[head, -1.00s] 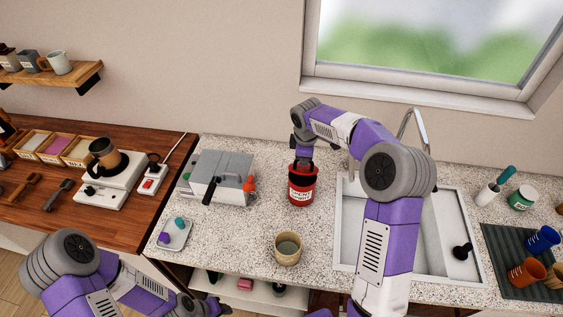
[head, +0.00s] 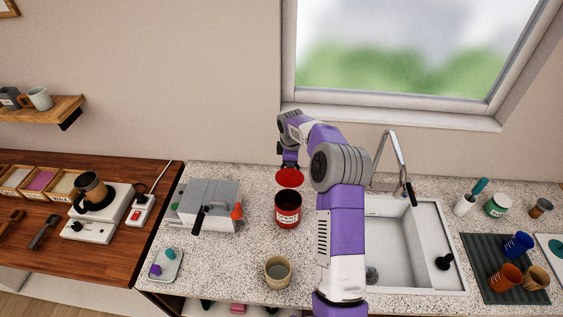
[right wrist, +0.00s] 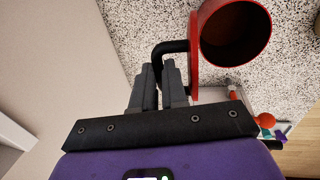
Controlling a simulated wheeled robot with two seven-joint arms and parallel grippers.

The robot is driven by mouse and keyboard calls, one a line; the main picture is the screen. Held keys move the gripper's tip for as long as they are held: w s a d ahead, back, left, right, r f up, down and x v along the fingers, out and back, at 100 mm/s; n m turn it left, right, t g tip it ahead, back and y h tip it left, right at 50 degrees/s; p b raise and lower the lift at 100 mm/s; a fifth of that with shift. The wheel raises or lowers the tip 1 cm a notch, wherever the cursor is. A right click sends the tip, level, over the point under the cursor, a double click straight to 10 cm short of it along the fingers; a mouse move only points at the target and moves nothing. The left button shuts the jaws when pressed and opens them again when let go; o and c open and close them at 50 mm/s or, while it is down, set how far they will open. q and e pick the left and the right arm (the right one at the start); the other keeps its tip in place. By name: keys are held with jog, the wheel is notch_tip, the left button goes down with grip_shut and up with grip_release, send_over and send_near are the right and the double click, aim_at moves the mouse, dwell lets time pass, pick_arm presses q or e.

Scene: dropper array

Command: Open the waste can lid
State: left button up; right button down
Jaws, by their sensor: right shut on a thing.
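The red waste can (head: 288,213) with a white label stands on the speckled counter, its dark inside showing from above. Its red lid (head: 289,178) is raised and tilted up behind the can's opening. My right gripper (head: 288,163) is behind the lid. In the right wrist view, the right gripper (right wrist: 158,88) is shut on the black lid handle (right wrist: 170,46), with the lid (right wrist: 194,55) seen edge-on beside the open can (right wrist: 235,35). Whether the lid touches the can's rim is hard to tell. My left gripper is not in view.
A grey box-shaped device (head: 208,203) with a black handle stands left of the can. A beige cup (head: 278,271) is in front of it. The sink (head: 408,245) and faucet (head: 395,160) lie to the right. A small tray (head: 166,266) sits at the front left.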

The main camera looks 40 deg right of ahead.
jog(key=shift+w+d+f, duration=0.1)
jog(key=shift+w+d, duration=0.4)
jog(key=shift+d, duration=0.1)
jog(key=c, duration=1.5)
grip_release()
jog(key=r, duration=0.5)
jog(key=s+a+r, duration=0.1)
jog(key=r, duration=0.1)
jog(key=shift+a+r+b, duration=0.1)
jog(key=shift+r+b, duration=0.15)
jog(key=shift+b, duration=0.05)
jog(key=shift+s+f, duration=0.1)
